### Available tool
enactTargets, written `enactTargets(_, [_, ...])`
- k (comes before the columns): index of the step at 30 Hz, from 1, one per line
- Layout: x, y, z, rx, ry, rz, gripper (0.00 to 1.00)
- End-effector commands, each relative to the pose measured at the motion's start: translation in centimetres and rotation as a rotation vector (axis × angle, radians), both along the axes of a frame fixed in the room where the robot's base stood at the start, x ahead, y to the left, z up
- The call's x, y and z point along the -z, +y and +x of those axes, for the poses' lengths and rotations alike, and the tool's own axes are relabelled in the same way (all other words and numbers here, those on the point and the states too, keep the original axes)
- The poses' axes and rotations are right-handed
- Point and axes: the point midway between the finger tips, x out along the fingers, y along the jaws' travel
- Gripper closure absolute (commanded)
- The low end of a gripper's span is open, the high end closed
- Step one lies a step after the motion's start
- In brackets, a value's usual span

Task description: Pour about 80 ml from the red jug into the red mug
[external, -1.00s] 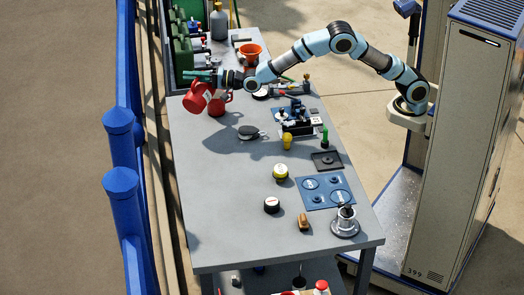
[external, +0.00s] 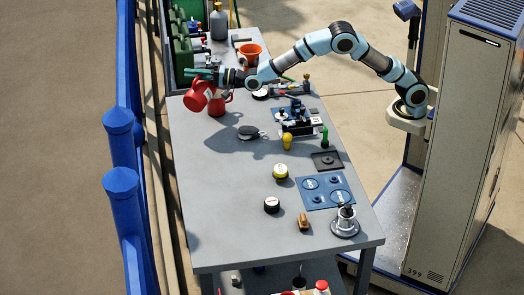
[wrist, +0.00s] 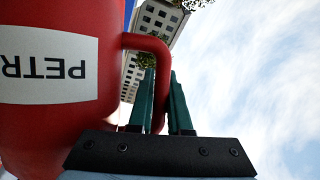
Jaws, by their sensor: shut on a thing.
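The red jug (external: 196,97) hangs from my gripper (external: 200,75) at the far left corner of the table, tilted over. In the wrist view, the jug (wrist: 60,115) fills the left side, with a white label reading "PETR" upside down. My gripper's green fingers (wrist: 162,95) are shut on the jug's red handle. The red mug (external: 218,106) stands on the table just right of the jug, partly hidden behind it in the external view. I cannot see the mug's inside, the jug's mouth or any stream.
Green canisters (external: 183,52) and a grey bottle (external: 218,24) stand at the back. An orange pot (external: 250,53) is behind my wrist. A black round item (external: 248,132) lies in front of the mug. The front left of the grey table (external: 225,210) is clear.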

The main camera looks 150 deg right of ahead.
Motion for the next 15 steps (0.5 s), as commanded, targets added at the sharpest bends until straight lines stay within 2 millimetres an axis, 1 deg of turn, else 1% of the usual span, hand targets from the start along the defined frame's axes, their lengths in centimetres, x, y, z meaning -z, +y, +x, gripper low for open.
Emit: enactTargets(15, [-0.31,-0.04,-0.56,0.0,-0.029,0.0,1.0])
